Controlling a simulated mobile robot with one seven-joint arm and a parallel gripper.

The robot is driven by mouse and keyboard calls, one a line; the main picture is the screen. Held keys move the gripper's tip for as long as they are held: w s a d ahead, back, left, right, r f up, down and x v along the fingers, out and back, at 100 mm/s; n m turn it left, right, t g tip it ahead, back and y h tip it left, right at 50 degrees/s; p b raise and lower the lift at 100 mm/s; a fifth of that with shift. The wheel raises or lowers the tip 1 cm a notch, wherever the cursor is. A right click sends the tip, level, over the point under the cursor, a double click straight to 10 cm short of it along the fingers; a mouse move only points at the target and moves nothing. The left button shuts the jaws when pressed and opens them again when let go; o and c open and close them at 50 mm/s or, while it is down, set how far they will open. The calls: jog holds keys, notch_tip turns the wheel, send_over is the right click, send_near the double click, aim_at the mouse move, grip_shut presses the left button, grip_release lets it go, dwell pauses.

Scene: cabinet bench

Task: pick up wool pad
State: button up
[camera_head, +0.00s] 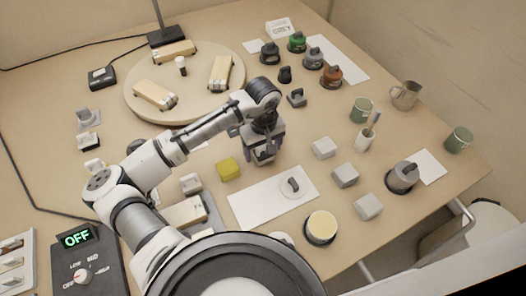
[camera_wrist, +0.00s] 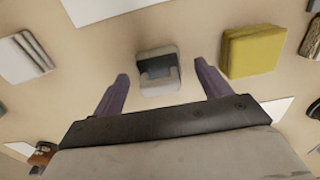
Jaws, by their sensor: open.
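A small off-white block with a dark grey notched piece on it (camera_wrist: 158,84), which looks like the wool pad, lies on the bench in the wrist view. My gripper (camera_wrist: 162,78) is open, with one purple-grey finger on each side of this block and gaps showing between. In the head view my gripper (camera_head: 262,158) points down at the middle of the bench and hides the block. I cannot tell the exact height of the fingertips above the bench.
A yellow sponge (camera_wrist: 253,52) lies close to the right finger; it also shows in the head view (camera_head: 228,169). A pale ridged block (camera_wrist: 24,57) lies to the left. Several light grey blocks (camera_head: 345,175) and a white sheet (camera_head: 248,207) are nearby. A round board (camera_head: 205,101) is behind.

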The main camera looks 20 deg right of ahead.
jog(key=shift+f, duration=0.45)
jog(key=shift+c, duration=0.2)
jog(key=c, duration=1)
jog(key=shift+r, duration=0.15)
notch_tip(320, 180, up, 20)
jog(key=shift+f+b, duration=0.1)
jog(key=shift+b, duration=0.25)
